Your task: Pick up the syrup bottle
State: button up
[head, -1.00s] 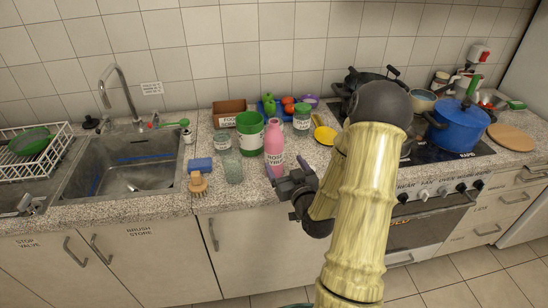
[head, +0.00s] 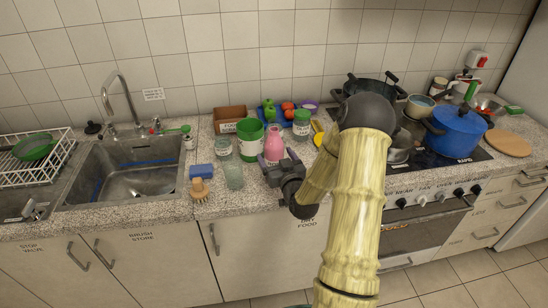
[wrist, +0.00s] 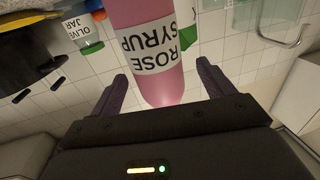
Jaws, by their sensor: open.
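The syrup bottle (head: 274,143) is pink and stands upright on the counter; the gripper hides its lower part in the head view. In the wrist view the bottle (wrist: 153,45) appears upside down, its label reading "ROSE SYRUP". My gripper (head: 277,163) is open at the bottle's near side. In the wrist view the fingers (wrist: 160,80) lie on either side of the bottle's outline, with gaps showing. I cannot tell how far the bottle is between them.
A green tin (head: 250,136) and glass jars stand left of the bottle. An olive jar (head: 301,124) is behind it to the right. A tumbler (head: 233,175) and brush (head: 199,189) lie left, by the sink (head: 140,180). The stove with a blue pot (head: 455,132) is right.

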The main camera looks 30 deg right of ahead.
jog(key=shift+w+d+f+p, duration=0.15)
jog(key=shift+w+p, duration=0.3)
jog(key=shift+w, duration=0.75)
jog(key=shift+w+d+p, duration=0.2)
jog(key=shift+w+p, duration=0.2)
jog(key=shift+w, duration=0.75)
jog(key=c, duration=1.3)
notch_tip(320, 180, up, 10)
jog(key=shift+r+b, duration=0.1)
jog(key=shift+b, duration=0.65)
